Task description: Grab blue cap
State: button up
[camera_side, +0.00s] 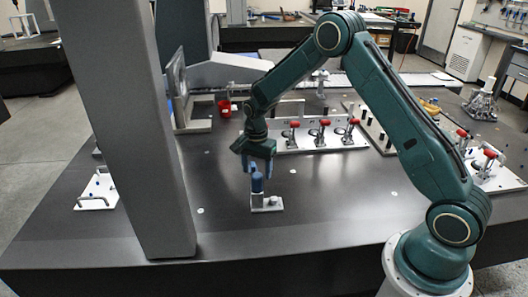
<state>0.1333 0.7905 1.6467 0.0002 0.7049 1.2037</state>
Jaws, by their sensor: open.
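The blue cap (257,182) is a small blue cylinder standing upright on a small light metal block (270,204) on the dark table. My gripper (257,166) is right above it, pointing down, with its blue-tinted fingers apart. The fingertips reach down to about the top of the cap. I cannot tell whether they touch it or how far they straddle it.
A grey column (145,130) rises on the left. A plate with red-handled clamps (322,137) lies behind my gripper. A red cup (224,107) stands farther back. A white plate with a handle (98,192) lies at left. The table's front right is clear.

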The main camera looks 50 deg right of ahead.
aim_at(257, 175)
jog(key=shift+s+a+f, duration=0.15)
jog(key=shift+f, duration=2.25)
jog(key=c, duration=1)
